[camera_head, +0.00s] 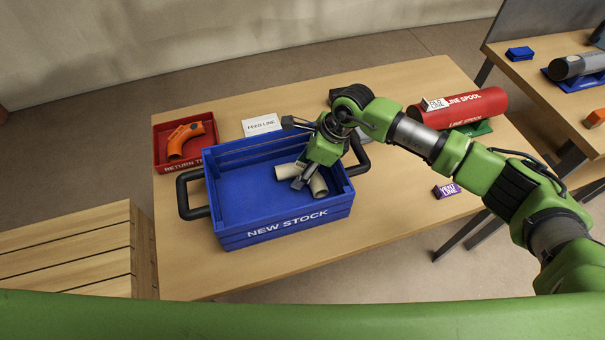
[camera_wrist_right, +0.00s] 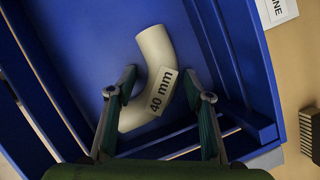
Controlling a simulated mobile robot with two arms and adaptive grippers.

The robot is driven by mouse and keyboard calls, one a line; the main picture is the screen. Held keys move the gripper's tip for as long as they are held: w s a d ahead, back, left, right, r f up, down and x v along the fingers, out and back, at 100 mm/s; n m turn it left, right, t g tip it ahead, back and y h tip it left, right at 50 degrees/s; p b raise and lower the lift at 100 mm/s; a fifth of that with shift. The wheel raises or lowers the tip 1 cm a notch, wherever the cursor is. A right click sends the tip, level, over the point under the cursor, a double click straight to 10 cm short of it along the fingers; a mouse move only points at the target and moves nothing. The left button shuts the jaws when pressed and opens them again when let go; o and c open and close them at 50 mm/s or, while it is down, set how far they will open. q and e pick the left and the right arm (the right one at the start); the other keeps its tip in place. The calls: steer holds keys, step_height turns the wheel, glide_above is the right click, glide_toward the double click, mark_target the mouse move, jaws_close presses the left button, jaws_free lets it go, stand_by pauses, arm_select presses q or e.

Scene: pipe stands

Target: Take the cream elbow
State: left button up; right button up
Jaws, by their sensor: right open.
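The cream elbow (camera_head: 318,186) lies in the right part of the blue NEW STOCK crate (camera_head: 286,226). In the right wrist view the elbow (camera_wrist_right: 155,48) is a curved pipe with a white "40 mm" label. My right gripper (camera_head: 298,183) points down into the crate over the elbow and hides its middle in the head view. In the wrist view my right gripper (camera_wrist_right: 158,84) is open, with one finger on each side of the elbow's bend. I cannot tell whether either finger touches it. My left gripper is in no view.
A red RETURN tray (camera_head: 163,135) holding an orange elbow (camera_head: 180,140) stands left of the crate. A FEED LINE card (camera_head: 261,125) lies behind it. A red LINE SPOOL cylinder (camera_head: 470,107) and a purple box (camera_head: 446,190) are to the right. The crate's left half is empty.

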jaws_close()
